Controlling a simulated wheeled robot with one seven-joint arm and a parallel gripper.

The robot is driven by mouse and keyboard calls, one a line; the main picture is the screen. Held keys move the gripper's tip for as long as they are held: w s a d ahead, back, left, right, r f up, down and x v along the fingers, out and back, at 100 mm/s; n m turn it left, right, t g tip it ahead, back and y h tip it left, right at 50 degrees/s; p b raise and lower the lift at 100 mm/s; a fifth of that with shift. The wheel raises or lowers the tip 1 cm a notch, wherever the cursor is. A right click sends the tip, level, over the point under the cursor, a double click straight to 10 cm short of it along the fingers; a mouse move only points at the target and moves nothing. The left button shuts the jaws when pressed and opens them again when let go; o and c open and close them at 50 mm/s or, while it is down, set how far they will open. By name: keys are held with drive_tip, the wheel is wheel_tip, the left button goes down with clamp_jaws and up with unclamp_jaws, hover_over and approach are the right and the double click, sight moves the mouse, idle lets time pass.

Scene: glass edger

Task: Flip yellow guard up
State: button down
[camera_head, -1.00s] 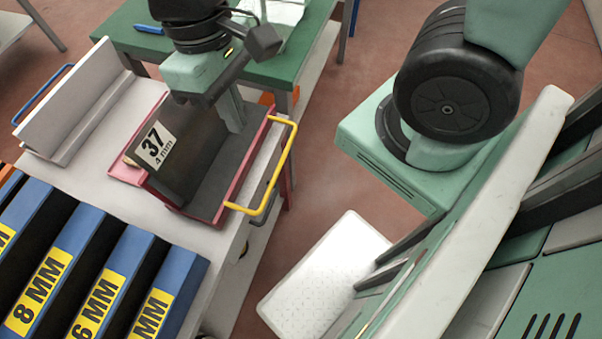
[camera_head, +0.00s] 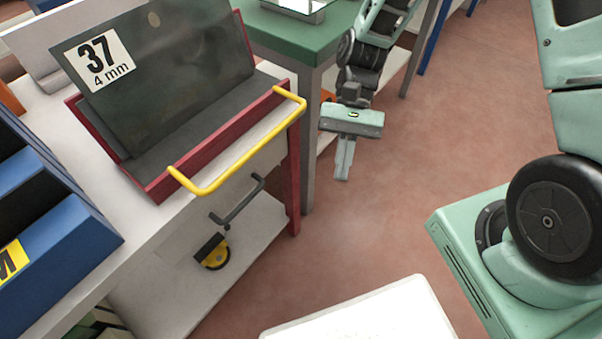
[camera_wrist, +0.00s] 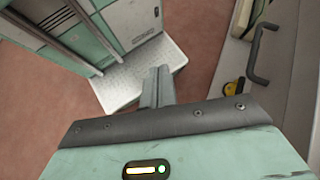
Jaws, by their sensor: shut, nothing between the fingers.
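My gripper (camera_head: 343,172) is shut and empty, pointing down over the floor to the right of the table with the red tray. I cannot tell whether this bar is the yellow guard, and no other clear guard shows. A dark glass pane (camera_head: 165,75) labelled 37, 4 mm leans in the red tray.
A green table (camera_head: 300,35) stands behind. Red floor between is clear.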

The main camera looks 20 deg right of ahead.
drive_tip(key=w+a+f+m+y+b, duration=0.2)
drive_tip(key=m+y, duration=0.4)
drive_tip(key=y, duration=0.3)
drive_tip(key=w+a+f+m+g+y+b, duration=0.1)
drive_tip(key=w+a+f+m+y+b, duration=0.1)
drive_tip(key=f+m+y, duration=0.4)
drive_tip(key=w+a+y, duration=0.1)
drive_tip(key=w+y, duration=0.1)
drive_tip(key=y, duration=0.2)
drive_tip(key=shift+w+f+g, duration=0.2)
drive_tip(key=shift+g, duration=0.1)
drive_tip(key=s+a+r, duration=0.2)
drive_tip(key=a+r, duration=0.5)
drive_tip(key=r, duration=0.4)
drive_tip(key=shift+s+y, duration=0.1)
drive_tip(key=shift+y, duration=0.2)
